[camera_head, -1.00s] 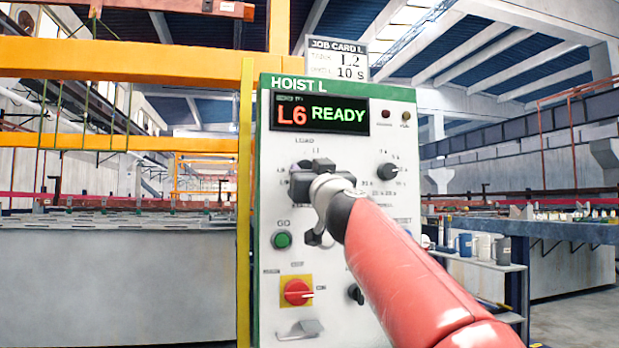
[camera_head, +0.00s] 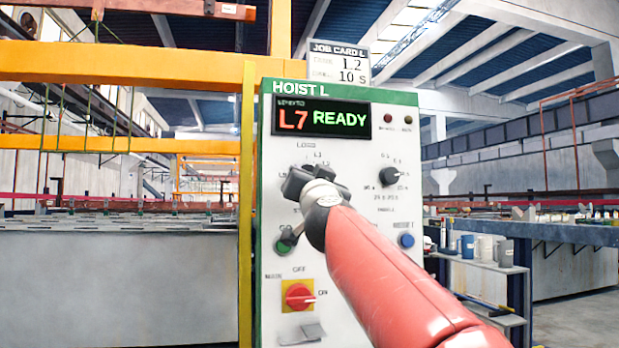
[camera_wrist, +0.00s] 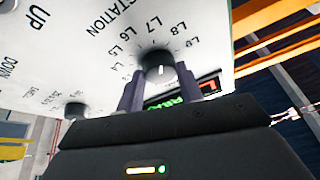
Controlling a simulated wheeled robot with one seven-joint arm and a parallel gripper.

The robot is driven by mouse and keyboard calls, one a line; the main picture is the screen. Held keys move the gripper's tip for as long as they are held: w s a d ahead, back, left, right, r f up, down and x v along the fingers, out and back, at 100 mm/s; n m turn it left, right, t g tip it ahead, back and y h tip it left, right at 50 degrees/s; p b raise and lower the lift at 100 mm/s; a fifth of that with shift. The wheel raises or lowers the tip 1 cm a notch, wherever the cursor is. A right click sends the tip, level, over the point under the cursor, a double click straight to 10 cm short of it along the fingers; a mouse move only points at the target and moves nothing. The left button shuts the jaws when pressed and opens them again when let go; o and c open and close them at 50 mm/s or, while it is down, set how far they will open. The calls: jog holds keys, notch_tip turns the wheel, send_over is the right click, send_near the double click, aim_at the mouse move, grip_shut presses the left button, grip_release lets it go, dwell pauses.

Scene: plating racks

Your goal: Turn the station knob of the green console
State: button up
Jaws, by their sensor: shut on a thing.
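The green-trimmed console (camera_head: 345,92) headed "HOIST L" stands in the middle of the head view. Its display (camera_head: 322,119) reads "L7 READY". My gripper (camera_head: 302,180) is at the dial on the upper left of the white panel and hides the knob there. In the wrist view the black station knob (camera_wrist: 159,66) sits between the two fingers of my gripper (camera_wrist: 160,82), which are shut on it. The labels L4 to L9 and "STATION" ring the knob; its exact pointer direction is hard to make out.
A job card (camera_head: 339,63) reading 1.2 and 10 S stands on top.

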jog(key=o, duration=1)
jog(key=shift+b+v, duration=1.65)
jog(key=shift+v, duration=2.3)
jog(key=s+d+f+n+g+p, duration=0.1)
jog(key=s+d+f+g, duration=0.2)
jog(key=f, duration=0.6)
jog(key=s+d+f+n+g, duration=0.2)
jog(key=s+f+g, duration=0.25)
jog(key=f, duration=0.55)
jog(key=s+d+f+n+g+p, duration=0.1)
jog(key=s+d+f+g, duration=0.15)
jog(key=s+f, duration=0.45)
jog(key=s+d+f+g+h, duration=0.1)
jog(key=s+d+f+g, duration=0.1)
jog(key=f, duration=0.5)
jog(key=s+d+f+m+g+h, duration=0.1)
jog(key=s+d+f+g+h, duration=0.1)
jog(key=s+d+f, duration=0.2)
jog(key=s+d+f+m+g+h, duration=0.1)
jog(key=s+d+f+g, duration=0.1)
jog(key=s+f, duration=0.5)
jog(key=shift+s+d+f+g+h+p, duration=0.1)
jog(key=shift+d+f, duration=0.1)
jog(key=shift+f, duration=0.55)
jog(key=shift+s+d+f+g+h+p, duration=0.1)
jog(key=shift+d+f, duration=0.1)
jog(key=shift+f, duration=0.55)
jog(key=shift+s+d+f+g+h+p, duration=0.1)
jog(key=shift+d+f, duration=0.05)
jog(key=shift+f, duration=0.65)
